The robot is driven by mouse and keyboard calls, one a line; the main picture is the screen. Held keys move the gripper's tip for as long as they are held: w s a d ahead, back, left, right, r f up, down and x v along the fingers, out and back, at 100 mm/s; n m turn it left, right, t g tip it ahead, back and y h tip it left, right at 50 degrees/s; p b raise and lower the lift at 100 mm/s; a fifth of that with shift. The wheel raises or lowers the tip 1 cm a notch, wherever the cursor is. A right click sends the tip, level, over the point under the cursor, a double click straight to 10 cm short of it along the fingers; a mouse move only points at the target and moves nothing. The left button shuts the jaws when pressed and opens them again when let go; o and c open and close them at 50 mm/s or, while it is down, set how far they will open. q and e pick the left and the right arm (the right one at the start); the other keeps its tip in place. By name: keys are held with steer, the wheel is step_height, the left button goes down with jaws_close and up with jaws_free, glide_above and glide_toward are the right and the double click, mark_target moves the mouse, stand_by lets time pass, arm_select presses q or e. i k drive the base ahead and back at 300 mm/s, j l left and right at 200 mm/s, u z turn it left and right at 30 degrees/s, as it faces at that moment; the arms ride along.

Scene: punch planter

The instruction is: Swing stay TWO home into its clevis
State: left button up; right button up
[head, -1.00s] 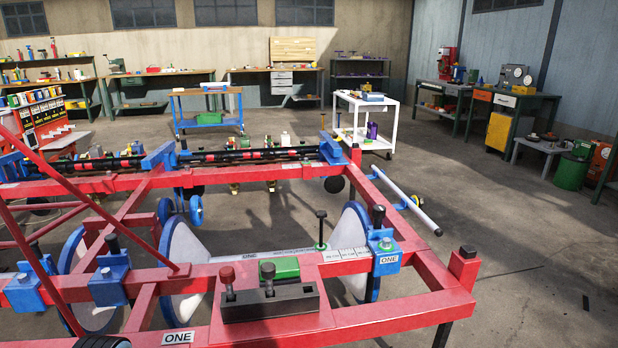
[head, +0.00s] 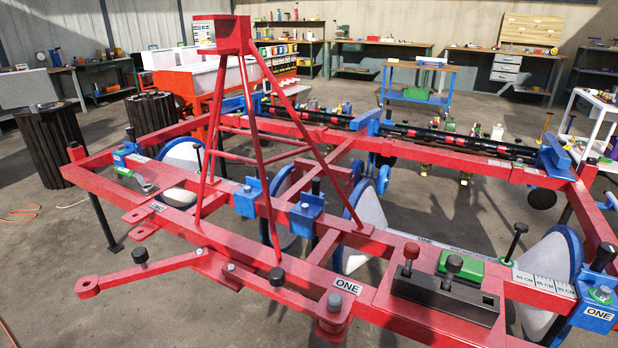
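A red stay (head: 160,265) with a round eye at its free end (head: 88,287) juts out to the left from the near side of the red frame. A black knob (head: 139,255) stands near it. I take it for stay TWO, though no label shows on it. A pair of red plates with a gap, which looks like a clevis (head: 140,226), projects from the frame below a label reading TWO (head: 157,207). The eye is apart from these plates. Another red joint with a bolt (head: 334,301) sits by the ONE label (head: 347,286). Neither gripper is in view.
The red frame (head: 420,320) with its tall A-shaped mast (head: 232,110) fills the middle. Black slatted bins (head: 50,145) stand at left. The floor at lower left is open, with thin orange cords.

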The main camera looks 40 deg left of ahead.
mark_target(89, 286)
steer(key=u, duration=2.5)
steer(key=i+u, duration=0.15)
steer(key=u, duration=0.35)
steer(key=i+l+u, duration=0.1)
steer(key=u, duration=0.4)
steer(key=i+l+u, duration=0.1)
steer(key=u, duration=0.4)
